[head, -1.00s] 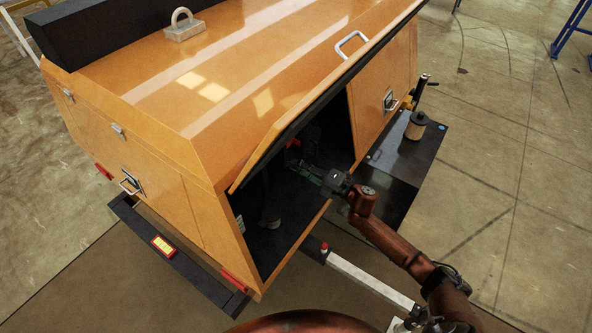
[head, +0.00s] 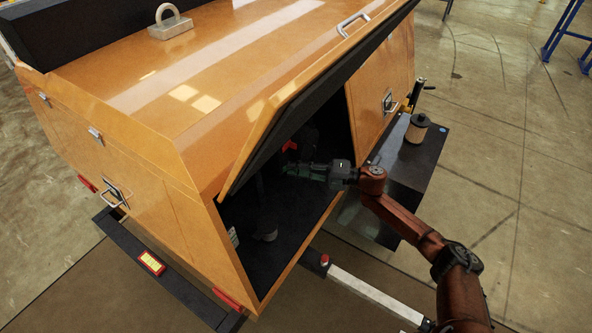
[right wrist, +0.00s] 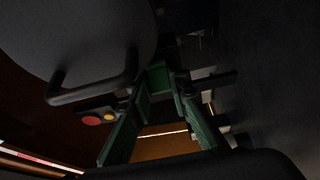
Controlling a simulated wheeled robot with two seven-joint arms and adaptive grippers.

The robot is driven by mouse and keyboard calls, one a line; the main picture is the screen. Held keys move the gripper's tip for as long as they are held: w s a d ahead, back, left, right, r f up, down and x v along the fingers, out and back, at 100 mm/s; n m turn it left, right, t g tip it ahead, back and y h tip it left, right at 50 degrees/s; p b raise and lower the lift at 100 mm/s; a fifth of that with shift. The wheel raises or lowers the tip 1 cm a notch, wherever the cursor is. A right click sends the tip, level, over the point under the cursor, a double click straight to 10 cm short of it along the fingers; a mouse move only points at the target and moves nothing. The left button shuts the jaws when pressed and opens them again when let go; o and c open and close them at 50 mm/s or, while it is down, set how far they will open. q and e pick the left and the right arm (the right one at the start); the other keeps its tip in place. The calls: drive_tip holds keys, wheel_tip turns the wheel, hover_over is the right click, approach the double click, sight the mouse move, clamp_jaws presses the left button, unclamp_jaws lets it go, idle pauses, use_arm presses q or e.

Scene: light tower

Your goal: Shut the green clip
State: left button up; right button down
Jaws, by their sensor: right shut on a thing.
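My right gripper (head: 288,169) reaches through the open side hatch into the dark compartment of the orange cabinet. In the right wrist view its two green-tinted fingers (right wrist: 163,92) converge on a small green piece, which looks like the green clip (right wrist: 158,76). The gripper is shut on it, beside a dark round housing (right wrist: 85,40). In the head view the clip cannot be told apart from the fingertips. Shadow hides how far the clip is closed. My left gripper is not in view.
The raised hatch door (head: 310,100) hangs over my right gripper. The orange cabinet (head: 150,120) fills the left and middle. A black handle (right wrist: 92,92) sits on the housing. A black ledge (head: 410,165) bears a filter-like cylinder (head: 417,127). A white bar (head: 370,293) runs below.

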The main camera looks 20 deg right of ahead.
drive_tip(key=shift+f, duration=0.1)
drive_tip(key=c, duration=1.8)
unclamp_jaws()
drive_tip(key=v, duration=1.2)
drive_tip(key=shift+c, duration=0.2)
